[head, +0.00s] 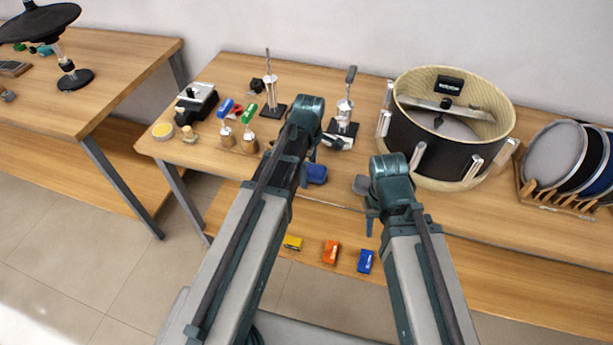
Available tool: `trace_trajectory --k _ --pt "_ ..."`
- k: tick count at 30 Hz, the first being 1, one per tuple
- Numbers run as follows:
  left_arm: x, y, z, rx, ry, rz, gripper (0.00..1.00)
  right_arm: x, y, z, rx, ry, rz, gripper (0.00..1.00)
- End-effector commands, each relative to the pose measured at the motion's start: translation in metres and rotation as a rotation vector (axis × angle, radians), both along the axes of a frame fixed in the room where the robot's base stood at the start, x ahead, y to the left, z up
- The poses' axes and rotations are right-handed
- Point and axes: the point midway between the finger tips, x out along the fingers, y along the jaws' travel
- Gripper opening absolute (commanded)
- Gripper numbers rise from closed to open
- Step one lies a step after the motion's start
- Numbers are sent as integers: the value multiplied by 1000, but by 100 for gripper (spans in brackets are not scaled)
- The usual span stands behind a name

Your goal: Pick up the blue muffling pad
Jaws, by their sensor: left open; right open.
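A small dark-blue pad (316,174) lies on the workbench (225,172) near its front edge, and looks like the blue muffling pad. My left gripper (311,152) is just above and beside it in the picture, open and empty; its fingers are mostly hidden behind my arm. My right gripper (370,222) is open and empty near the bench's front edge, beside a dark grey pad (361,185). I cannot tell whether either gripper touches anything.
A drum (428,150) stands at the right, with a rack of round pads (553,155) beyond it. Yellow, orange and blue boxes (365,261) lie on the lower shelf.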

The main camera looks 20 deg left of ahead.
Motion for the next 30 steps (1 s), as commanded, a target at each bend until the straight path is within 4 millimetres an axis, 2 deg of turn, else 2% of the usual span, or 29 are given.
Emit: trace_trajectory --k 5,6,18,20,30 --pt "0 0 1 0 0 0 100 0 0 1 0 0 0 45" --pt "0 0 1 0 0 0 96 0 0 1 0 0 0 45" --pt "0 0 1 0 0 0 24 0 0 1 0 0 0 45" --pt "0 0 1 0 0 0 15 0 0 1 0 0 0 45" --pt "0 1 4 0 0 0 15 0 0 4 0 0 0 45"
